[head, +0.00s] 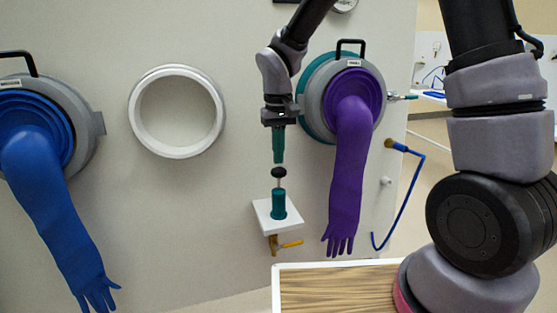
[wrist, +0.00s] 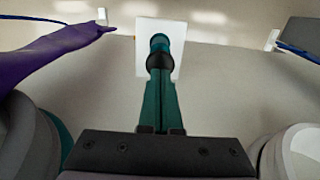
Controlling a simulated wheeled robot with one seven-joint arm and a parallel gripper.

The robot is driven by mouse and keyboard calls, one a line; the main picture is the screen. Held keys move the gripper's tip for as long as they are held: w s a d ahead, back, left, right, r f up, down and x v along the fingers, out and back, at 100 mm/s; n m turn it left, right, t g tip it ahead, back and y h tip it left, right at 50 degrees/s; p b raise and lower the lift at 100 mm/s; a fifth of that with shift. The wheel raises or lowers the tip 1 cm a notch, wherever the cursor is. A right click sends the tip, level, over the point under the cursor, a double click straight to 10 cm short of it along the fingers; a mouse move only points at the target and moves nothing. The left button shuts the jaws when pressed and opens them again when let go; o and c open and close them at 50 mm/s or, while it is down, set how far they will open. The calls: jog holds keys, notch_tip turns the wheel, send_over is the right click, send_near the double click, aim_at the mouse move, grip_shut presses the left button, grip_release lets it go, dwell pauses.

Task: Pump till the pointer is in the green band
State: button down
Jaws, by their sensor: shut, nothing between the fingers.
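The pump is a teal cylinder (head: 278,205) standing upright on a small white shelf (head: 262,212) on the wall. A thin rod rises from it to a black knob (head: 279,173). In the wrist view, the shut fingertips (wrist: 159,72) line up with the black knob (wrist: 160,60) over the white shelf (wrist: 176,26). A round white dial (head: 343,4) is cut off by the top edge; its pointer and any green band cannot be seen.
A purple glove (head: 350,170) hangs from its port close right of my gripper. A brass valve with a yellow lever (head: 290,244) sits under the shelf. An empty white ring port (head: 178,112) and a blue glove (head: 55,210) are left. A wooden tabletop (head: 335,290) is below.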

aim_at(279, 170)
jog(key=shift+f, duration=0.95)
notch_tip(279, 170, down, 4)
jog(key=shift+r, duration=0.1)
jog(key=shift+s+f, duration=0.1)
jog(key=shift+f, duration=0.3)
jog(key=shift+r, duration=0.4)
notch_tip(279, 170, up, 14)
jog(key=shift+w+f, duration=0.2)
jog(key=shift+f, duration=0.05)
dwell(0.5)
